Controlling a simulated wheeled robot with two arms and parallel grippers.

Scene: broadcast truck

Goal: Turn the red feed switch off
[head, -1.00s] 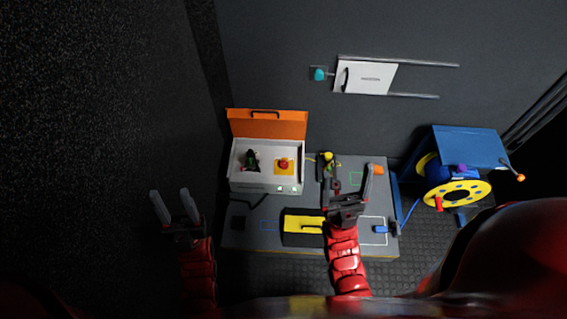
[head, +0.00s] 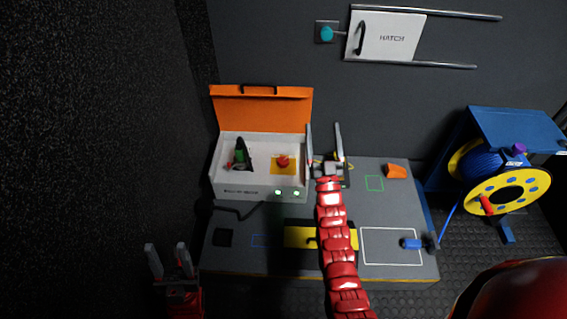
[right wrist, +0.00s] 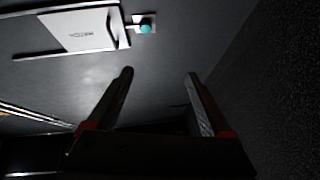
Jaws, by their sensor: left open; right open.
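An open white box (head: 225,188) with an orange lid (head: 260,108) stands at the back left of the grey table. Inside it, at left, is a dark upright switch (head: 241,153) with green and red parts; its exact position is too small to tell. Inside at right is a red knob (head: 283,161) on a yellow plate (head: 275,171). I cannot tell which is the feed switch. My right gripper (head: 324,135) is open and empty, just right of the box, touching nothing I can see; its fingers also show in the right wrist view (right wrist: 158,76). My left gripper (head: 167,250) is open, left of the table.
Two green lamps (head: 278,192) glow on the box front. A yellow bar (head: 300,237) lies partly under my right arm. An orange block (head: 396,171) and blue plug (head: 411,244) are at right, by a cable reel (head: 490,190). A hatch (head: 392,37) and teal knob (head: 327,34) are behind.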

